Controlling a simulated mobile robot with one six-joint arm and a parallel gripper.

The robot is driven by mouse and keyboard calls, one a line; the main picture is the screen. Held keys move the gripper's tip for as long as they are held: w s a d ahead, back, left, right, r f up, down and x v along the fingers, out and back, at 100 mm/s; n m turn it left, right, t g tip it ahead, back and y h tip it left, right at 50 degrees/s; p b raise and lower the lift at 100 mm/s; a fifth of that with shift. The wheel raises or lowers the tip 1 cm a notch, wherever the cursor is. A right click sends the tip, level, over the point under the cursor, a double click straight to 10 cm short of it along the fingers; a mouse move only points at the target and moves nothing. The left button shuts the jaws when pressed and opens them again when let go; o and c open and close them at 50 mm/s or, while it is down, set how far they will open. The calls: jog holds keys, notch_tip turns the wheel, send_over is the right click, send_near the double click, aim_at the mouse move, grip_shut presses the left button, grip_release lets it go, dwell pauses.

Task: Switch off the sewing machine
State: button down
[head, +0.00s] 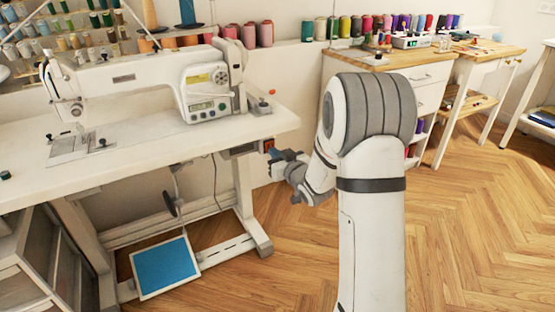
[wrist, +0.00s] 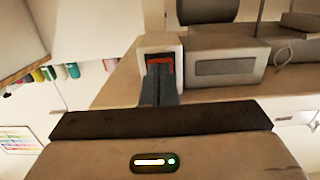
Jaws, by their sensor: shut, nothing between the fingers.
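The white sewing machine (head: 150,80) stands on a white table (head: 120,155) at the left of the head view. A small switch box (head: 243,148) hangs under the table's right edge. In the wrist view its pale frame (wrist: 177,43) surrounds a red switch (wrist: 152,58), partly hidden by my fingers. My gripper (head: 272,155) is beside the box, below the tabletop. In the wrist view my gripper (wrist: 160,72) is shut, with its fingertips at the red switch. I cannot tell whether they touch it or which way the switch is set.
A blue foot pedal (head: 165,267) lies under the table among white leg bars. A white drawer cabinet (head: 432,88) stands behind my arm. The wooden floor (head: 470,230) at the right is clear.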

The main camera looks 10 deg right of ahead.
jog(key=shift+w+a+b, duration=0.25)
jog(key=shift+b, duration=0.45)
jog(key=shift+f, duration=0.1)
jog(key=f+v, duration=0.3)
jog(key=v, duration=1.1)
jog(key=shift+s+d+p, duration=0.15)
jog(key=shift+s+p, duration=0.05)
jog(key=shift+p, duration=0.2)
jog(key=shift+f, duration=0.15)
